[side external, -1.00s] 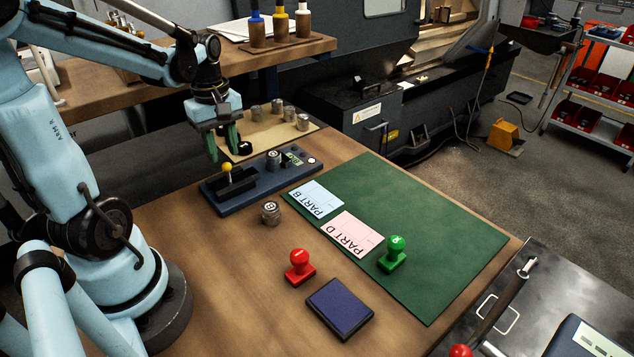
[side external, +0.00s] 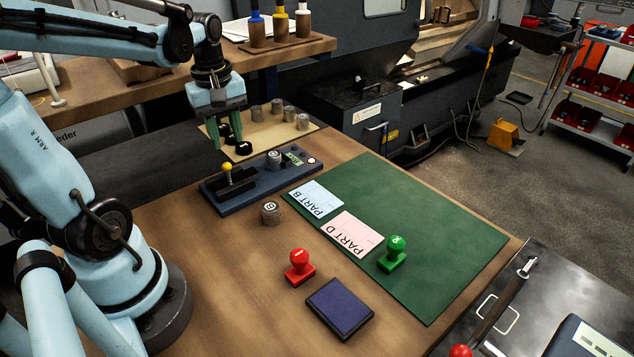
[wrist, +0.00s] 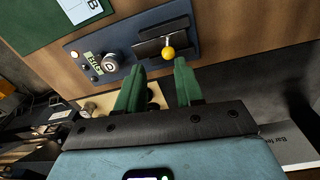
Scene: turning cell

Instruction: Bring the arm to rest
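My gripper (side external: 229,144) hangs from my light-blue arm at the upper left of the side view, above the tan tray and behind the blue fixture. Its two green fingers point down with a clear gap between them. In the wrist view my gripper (wrist: 158,72) also shows its fingers apart, with nothing held between the tips. A black part (side external: 243,148) on the tray lies beyond the fingers. The fixture (side external: 215,200) has a yellow-knobbed lever (side external: 227,168) and a grey cylinder (side external: 273,158) on it; my fingers look clear of it.
A tan tray (side external: 297,133) holds several grey cylinders. A loose cylinder (side external: 270,213), red stamp (side external: 299,267), ink pad (side external: 340,308) and green stamp (side external: 394,255) stand forward. Two cards (side external: 317,199) lie on the green mat (side external: 450,240). A shelf with bottles (side external: 280,27) is close behind my wrist.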

